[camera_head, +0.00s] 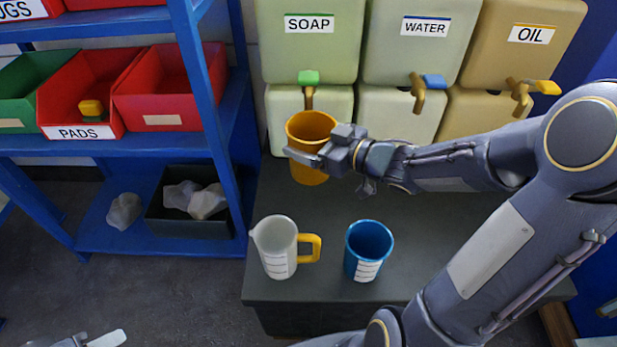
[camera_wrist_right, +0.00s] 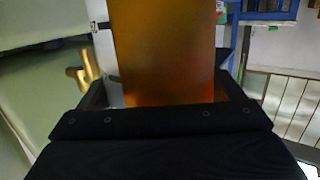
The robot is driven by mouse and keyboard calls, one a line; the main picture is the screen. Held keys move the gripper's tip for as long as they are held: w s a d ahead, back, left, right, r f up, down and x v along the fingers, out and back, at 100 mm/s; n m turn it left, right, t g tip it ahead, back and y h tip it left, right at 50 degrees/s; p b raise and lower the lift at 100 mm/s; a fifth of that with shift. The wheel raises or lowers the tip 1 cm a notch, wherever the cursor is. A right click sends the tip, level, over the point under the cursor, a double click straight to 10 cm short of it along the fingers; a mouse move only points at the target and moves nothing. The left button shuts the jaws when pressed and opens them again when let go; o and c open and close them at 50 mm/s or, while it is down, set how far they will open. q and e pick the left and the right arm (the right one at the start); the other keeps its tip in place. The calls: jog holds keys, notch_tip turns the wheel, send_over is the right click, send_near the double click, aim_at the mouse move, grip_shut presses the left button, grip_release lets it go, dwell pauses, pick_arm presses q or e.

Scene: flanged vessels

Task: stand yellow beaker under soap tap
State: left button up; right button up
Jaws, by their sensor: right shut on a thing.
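The yellow beaker (camera_head: 310,172) is upright, with its open rim just below the soap tap (camera_head: 309,95) in the head view. The tap's green lever (camera_head: 308,77) is above its spout. My right gripper (camera_head: 318,158) is shut on the beaker's side, reaching from the right; the beaker also fills the middle of the right wrist view (camera_wrist_right: 163,50). I cannot tell whether its base touches the bench. Part of my left gripper (camera_head: 92,340) shows at the bottom left edge, away from everything; its jaws are unclear.
A clear jug with yellow handle (camera_head: 278,247) and a blue beaker (camera_head: 368,250) stand on the dark bench (camera_head: 325,215). The water tap (camera_head: 420,90) and oil tap (camera_head: 525,92) are to the right. A blue shelf (camera_head: 215,110) with bins stands left.

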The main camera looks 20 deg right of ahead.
jog(key=f+b, duration=0.6)
jog(key=b, duration=0.1)
jog(key=shift+s+d+f, duration=0.1)
jog(key=shift+s+d, duration=0.15)
jog(key=shift+w+f, duration=0.2)
jog(key=shift+w, duration=0.05)
jog(key=w+d+f+b, duration=0.2)
jog(key=w+f+b, duration=0.2)
jog(key=w+f, duration=0.2)
jog(key=w+d+f+b, duration=0.2)
jog(key=w+f+b, duration=0.1)
jog(key=w+f, duration=0.3)
jog(key=shift+w+d+f+b, duration=0.25)
jog(key=shift+w+d+b, duration=0.1)
jog(key=shift+b, duration=0.05)
